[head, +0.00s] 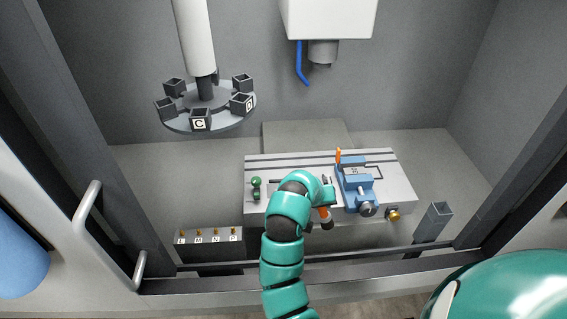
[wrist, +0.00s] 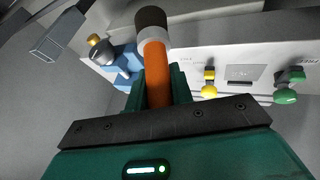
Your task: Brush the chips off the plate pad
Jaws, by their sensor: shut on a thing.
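My gripper (head: 326,197) is shut on a brush, which has an orange handle (wrist: 157,80), a pale collar and a dark bristle end (wrist: 152,17). In the head view the orange handle (head: 323,213) and dark end hang in front of the machine table (head: 400,180), near its front edge. In the wrist view my fingers (wrist: 159,88) clasp the handle. A grey rectangular plate pad (wrist: 246,74) lies on the table between a yellow-knobbed fitting (wrist: 209,82) and a green-knobbed one (wrist: 287,88). My arm hides much of it in the head view. I cannot make out separate chips.
A blue vise (head: 355,185) stands on the table right of my gripper, with an orange piece (head: 338,156) behind it. The green fitting (head: 256,187) is at the left. A lettered rack (head: 210,240), an open grey post (head: 434,218) and a carousel (head: 205,108) surround the table.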

